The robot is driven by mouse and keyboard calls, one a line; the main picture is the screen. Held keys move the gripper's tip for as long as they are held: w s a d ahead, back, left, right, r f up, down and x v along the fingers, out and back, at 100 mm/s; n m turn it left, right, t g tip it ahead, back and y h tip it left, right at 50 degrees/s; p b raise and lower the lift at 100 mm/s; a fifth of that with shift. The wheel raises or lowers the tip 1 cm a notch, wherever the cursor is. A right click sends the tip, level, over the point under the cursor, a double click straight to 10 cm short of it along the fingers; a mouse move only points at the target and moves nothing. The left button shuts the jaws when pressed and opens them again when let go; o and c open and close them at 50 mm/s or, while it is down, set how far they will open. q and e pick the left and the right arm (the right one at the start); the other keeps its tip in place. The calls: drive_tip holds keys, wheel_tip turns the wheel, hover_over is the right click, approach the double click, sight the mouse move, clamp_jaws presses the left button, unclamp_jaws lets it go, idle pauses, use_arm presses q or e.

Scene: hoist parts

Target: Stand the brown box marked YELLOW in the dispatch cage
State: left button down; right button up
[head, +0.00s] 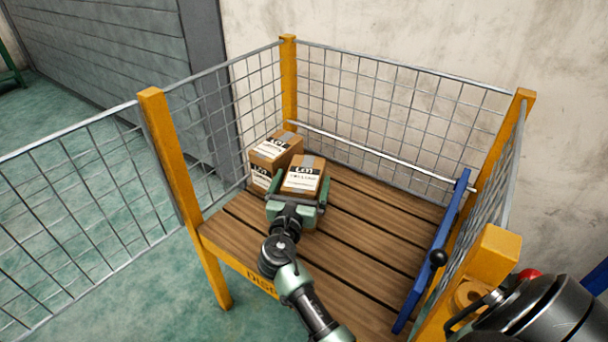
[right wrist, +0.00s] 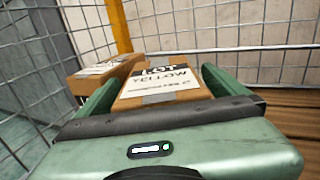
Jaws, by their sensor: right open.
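The brown box marked YELLOW (head: 304,174) stands on the wooden slat floor of the dispatch cage (head: 370,215), near its back left. Its white label with the word YELLOW reads in the right wrist view (right wrist: 165,84). My right gripper (head: 295,200) is at the box's near side. In the right wrist view its open green fingers (right wrist: 160,92) are on either side of the box; whether they touch it I cannot tell. The lower part of the box is hidden behind the gripper. My left gripper is not in view.
Another brown box (head: 272,154) with white labels stands close to the left, also in the right wrist view (right wrist: 98,76). Wire mesh panels on yellow posts (head: 289,80) surround the floor. A blue bar (head: 432,255) with a black knob stands at right. The slats at right are clear.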

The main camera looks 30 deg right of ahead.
drive_tip(key=p+v, duration=0.1)
drive_tip(key=v, duration=0.8)
drive_tip(key=shift+s+a+r, duration=0.1)
drive_tip(key=shift+s, duration=0.05)
